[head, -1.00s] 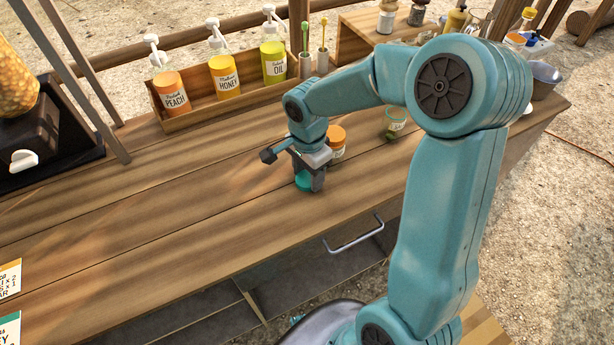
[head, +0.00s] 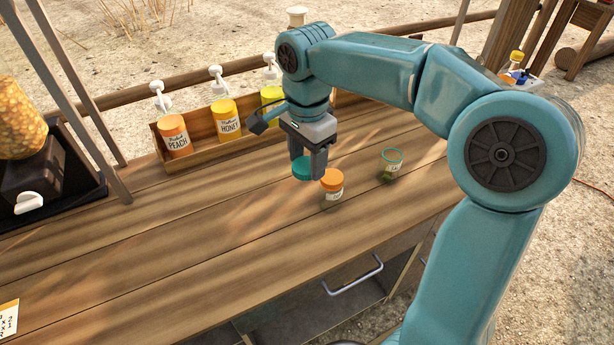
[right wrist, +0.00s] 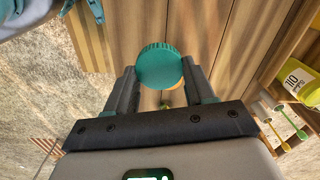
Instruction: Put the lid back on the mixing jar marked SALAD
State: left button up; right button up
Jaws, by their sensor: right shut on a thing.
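My right gripper (head: 308,170) is shut on a round teal lid (head: 301,168) and holds it above the wooden counter. The lid also shows between the fingers in the right wrist view (right wrist: 160,66). An open glass jar with a teal rim (head: 391,163) and something green inside stands on the counter, to the right of the gripper. Its label is too small to read. My left gripper is not in view.
A wooden rack with PEACH (head: 174,136), HONEY (head: 226,120) and yellow-green (head: 271,95) pump bottles stands along the back of the counter (head: 180,215). A dark tray (head: 60,205) is at the left. The counter's middle and front left are clear.

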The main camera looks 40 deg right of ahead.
jog(key=shift+r, duration=0.9)
jog(key=w+a+f+n, duration=0.2)
jog(key=a+f+n, duration=0.3)
jog(key=f+n, duration=0.1)
jog(key=w+a+f+n, duration=0.2)
jog(key=a+f+n, duration=0.2)
jog(key=f+n, duration=0.2)
jog(key=w+a+f+n, duration=0.3)
jog(key=a+f+n, duration=0.2)
jog(key=f+n, duration=0.1)
jog(key=shift+w+a+n, duration=0.1)
jog(key=shift+a+n, duration=0.2)
jog(key=shift+n, duration=0.1)
jog(key=shift+r, duration=0.1)
